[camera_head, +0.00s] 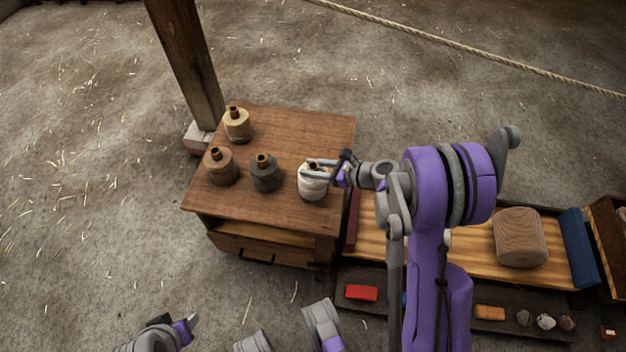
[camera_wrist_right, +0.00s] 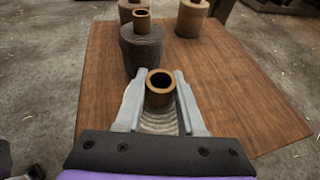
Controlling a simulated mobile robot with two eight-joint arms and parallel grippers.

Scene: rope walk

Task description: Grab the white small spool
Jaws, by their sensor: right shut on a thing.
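The white small spool (camera_head: 313,184) stands upright on the right part of the brown wooden table (camera_head: 270,209). My right gripper (camera_head: 317,172) reaches it from the right and is shut on it near its top. In the right wrist view the spool's brown tube end (camera_wrist_right: 160,82) sits between the two grey fingers of my right gripper (camera_wrist_right: 160,92), with pale windings (camera_wrist_right: 159,121) below. Whether the spool touches the table is hard to tell. My left gripper (camera_head: 192,322) is low at the bottom left, far from the table; its jaws are unclear.
A dark grey spool (camera_head: 265,177) stands just left of the white one. A brown spool (camera_head: 221,171) and a tan spool (camera_head: 238,127) stand farther left. A wooden post (camera_head: 187,62) rises behind the table. A low bench (camera_head: 465,244) with goods lies to the right.

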